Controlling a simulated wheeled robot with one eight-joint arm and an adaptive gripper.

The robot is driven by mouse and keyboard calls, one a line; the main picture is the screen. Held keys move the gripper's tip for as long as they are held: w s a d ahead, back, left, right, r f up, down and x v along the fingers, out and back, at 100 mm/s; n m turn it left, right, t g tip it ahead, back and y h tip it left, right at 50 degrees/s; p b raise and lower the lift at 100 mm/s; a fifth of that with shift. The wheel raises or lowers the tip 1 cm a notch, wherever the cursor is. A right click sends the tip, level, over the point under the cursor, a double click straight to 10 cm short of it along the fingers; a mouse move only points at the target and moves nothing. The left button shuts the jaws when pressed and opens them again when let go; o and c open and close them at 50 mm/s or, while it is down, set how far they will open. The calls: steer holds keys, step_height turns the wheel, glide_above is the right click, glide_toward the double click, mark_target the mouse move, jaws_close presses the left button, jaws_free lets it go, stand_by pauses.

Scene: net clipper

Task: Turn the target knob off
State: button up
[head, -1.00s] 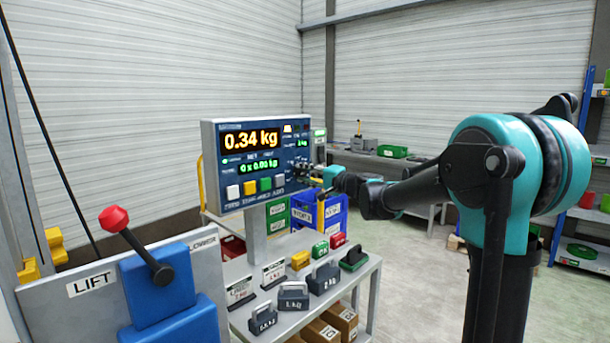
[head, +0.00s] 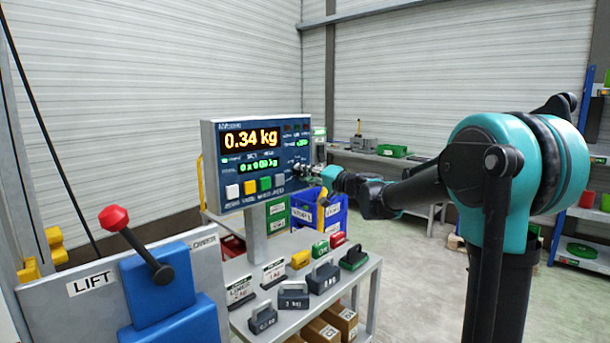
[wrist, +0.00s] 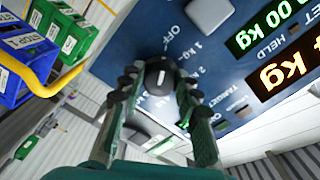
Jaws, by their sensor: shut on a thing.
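The target knob (wrist: 158,73) is a round black dial with a white mark, on the blue panel of the scale display (head: 247,165). In the wrist view the labels OFF, 1 kg, 2 kg and TARGET are printed beside it. My gripper (head: 308,172) is at the panel's lower right corner. In the wrist view its two dark ridged fingers (wrist: 157,84) are shut on the knob, one on each side. In the head view the gripper mostly hides the knob. The main display reads 0.34 kg in orange; a small green readout (head: 302,143) is too blurred to read.
Several coloured square buttons (head: 249,188) line the panel's lower edge. Below, a cart (head: 350,282) carries grey and coloured weights. A red-knobbed lift lever (head: 113,218) stands at front left. Green and blue bins (head: 331,214) are behind the panel.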

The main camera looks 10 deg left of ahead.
steer(key=o, duration=1.1)
steer(key=shift+o, duration=0.2)
steer(key=v, duration=1.2)
